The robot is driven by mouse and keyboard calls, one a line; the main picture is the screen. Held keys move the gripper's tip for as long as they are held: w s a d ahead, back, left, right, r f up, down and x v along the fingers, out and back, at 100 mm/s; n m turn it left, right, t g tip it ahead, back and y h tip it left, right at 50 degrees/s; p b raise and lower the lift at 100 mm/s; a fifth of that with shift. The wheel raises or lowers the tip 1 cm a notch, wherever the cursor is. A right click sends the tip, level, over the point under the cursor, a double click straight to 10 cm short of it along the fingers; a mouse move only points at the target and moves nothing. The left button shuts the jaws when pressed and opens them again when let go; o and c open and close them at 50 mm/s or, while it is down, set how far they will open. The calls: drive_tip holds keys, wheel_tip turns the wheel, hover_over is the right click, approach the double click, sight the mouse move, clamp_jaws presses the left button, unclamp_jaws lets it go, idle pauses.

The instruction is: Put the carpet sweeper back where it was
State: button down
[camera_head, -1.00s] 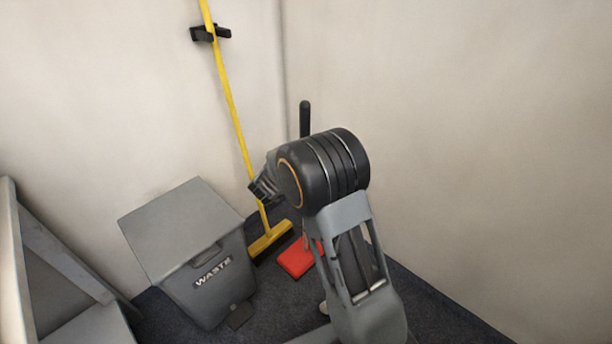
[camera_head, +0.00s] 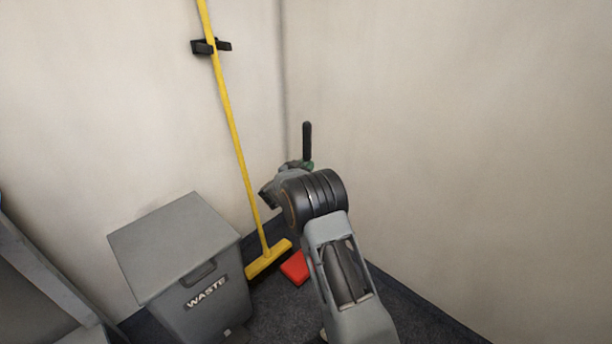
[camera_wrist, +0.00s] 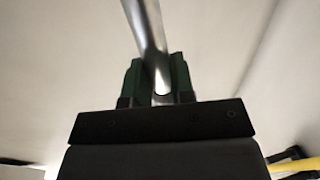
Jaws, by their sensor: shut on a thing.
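The carpet sweeper has a red head (camera_head: 295,267) on the dark floor in the corner, just right of the yellow broom's head. Its black handle grip (camera_head: 307,141) stands upright above my arm. In the wrist view its silver metal handle (camera_wrist: 147,35) runs up between the green fingers of my gripper (camera_wrist: 157,82), which are shut on it. My gripper also shows in the head view (camera_head: 307,165), mostly behind my wrist. My arm hides the middle of the handle and part of the red head.
A yellow broom (camera_head: 231,120) leans in a black wall clip (camera_head: 211,46) left of the corner. A grey waste bin (camera_head: 185,255) stands left of the broom. Grey furniture (camera_head: 45,280) is at the far left. The right wall is bare.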

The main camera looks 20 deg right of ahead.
drive_tip(key=shift+w+d+f+b, duration=0.1)
drive_tip(key=shift+w+f+b, duration=0.15)
drive_tip(key=shift+f, duration=0.55)
drive_tip(key=shift+w+d+f+b, duration=0.1)
drive_tip(key=shift+f+b, duration=0.15)
drive_tip(key=shift+f, duration=0.8)
drive_tip(key=c, duration=1)
unclamp_jaws()
drive_tip(key=shift+f, duration=0.15)
